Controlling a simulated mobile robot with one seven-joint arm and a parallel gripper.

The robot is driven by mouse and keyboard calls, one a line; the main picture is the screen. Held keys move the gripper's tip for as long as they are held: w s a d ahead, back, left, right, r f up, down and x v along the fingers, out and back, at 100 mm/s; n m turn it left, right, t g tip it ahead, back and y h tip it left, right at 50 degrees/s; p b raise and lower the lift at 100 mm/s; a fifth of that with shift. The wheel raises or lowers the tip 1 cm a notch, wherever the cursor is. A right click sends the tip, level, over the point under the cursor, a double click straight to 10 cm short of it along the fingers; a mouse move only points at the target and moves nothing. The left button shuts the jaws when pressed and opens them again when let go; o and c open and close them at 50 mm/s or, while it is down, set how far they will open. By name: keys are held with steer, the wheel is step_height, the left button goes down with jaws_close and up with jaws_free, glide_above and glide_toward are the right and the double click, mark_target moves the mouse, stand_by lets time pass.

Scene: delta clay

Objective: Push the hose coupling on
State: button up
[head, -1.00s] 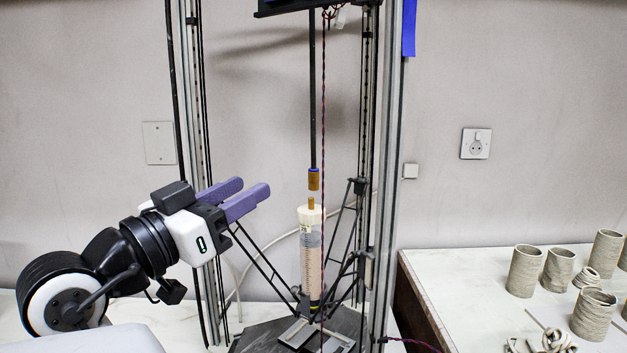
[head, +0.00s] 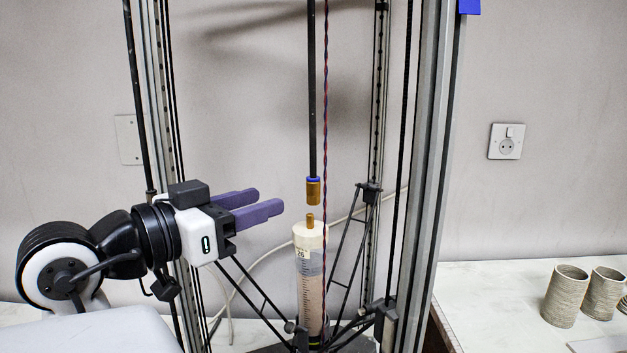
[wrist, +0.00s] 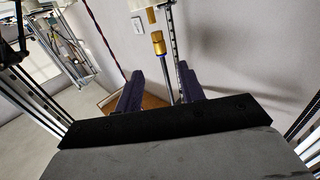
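The brass hose coupling (head: 313,191) with a blue collar hangs at the lower end of a black hose (head: 312,90). It is a small gap above the brass nipple (head: 310,220) on the white cap of the clay cartridge (head: 311,270), which stands upright. My gripper (head: 271,202) is left of the coupling, fingers level and pointing right at about its height. The purple fingers are apart with nothing between them. In the wrist view the coupling (wrist: 158,44) shows beyond the open fingers (wrist: 160,82), not between them.
Metal posts (head: 440,170) and black rods of the printer frame stand on both sides. A red-blue twisted wire (head: 326,130) hangs just right of the coupling. Clay cylinders (head: 566,296) stand on a table at the right. A socket (head: 506,141) is on the wall.

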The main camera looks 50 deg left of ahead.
mark_target(308, 187)
steer(key=w, duration=0.3)
steer(key=w+a+p, duration=0.1)
steer(key=w, duration=0.3)
steer(key=w+p, duration=0.1)
steer(key=w, duration=0.3)
steer(key=shift+a, duration=0.15)
jaws_close()
